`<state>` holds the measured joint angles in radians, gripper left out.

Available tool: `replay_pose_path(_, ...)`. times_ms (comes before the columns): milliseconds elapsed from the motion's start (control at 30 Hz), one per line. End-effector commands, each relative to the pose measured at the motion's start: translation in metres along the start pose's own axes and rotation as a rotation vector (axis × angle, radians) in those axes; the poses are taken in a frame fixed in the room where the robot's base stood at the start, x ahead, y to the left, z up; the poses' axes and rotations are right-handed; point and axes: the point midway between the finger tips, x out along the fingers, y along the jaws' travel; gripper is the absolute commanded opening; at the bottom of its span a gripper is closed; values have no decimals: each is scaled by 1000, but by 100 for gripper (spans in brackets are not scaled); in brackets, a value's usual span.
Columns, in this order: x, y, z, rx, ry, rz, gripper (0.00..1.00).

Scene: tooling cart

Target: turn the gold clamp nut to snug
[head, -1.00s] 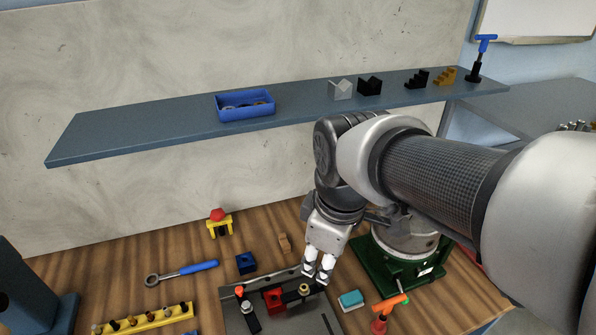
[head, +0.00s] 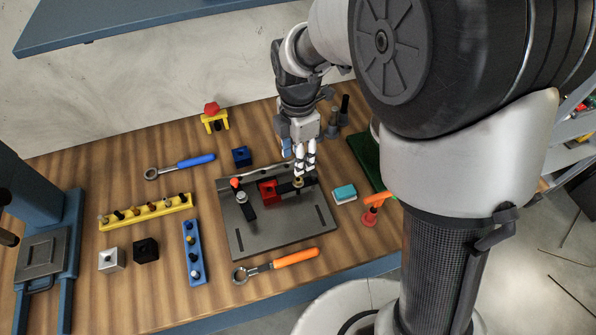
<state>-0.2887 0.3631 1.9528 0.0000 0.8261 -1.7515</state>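The gold clamp nut (head: 298,182) sits on a black clamp bar at the right of the grey fixture plate (head: 262,242). A red block (head: 267,192) is at the bar's left end. My gripper (head: 305,172) points down just above the nut, with its two pale fingers apart and nothing seen between them. The fingertips overlap the nut's upper edge in this view, and I cannot tell whether they touch it.
An orange-handled ring wrench (head: 284,260) lies at the plate's front edge. A blue-handled wrench (head: 182,165) lies at the back left. A teal-and-white block (head: 344,193) and a red-and-orange tool (head: 374,207) stand to the right. A second clamp (head: 243,203) is at the plate's left.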

Motion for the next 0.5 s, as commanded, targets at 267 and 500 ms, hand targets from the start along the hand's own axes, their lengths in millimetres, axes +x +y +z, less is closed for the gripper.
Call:
replay_pose_path(267,62,-1,0,1,0,-3,39)
replay_pose_path(500,88,0,0,1,0,-1,39)
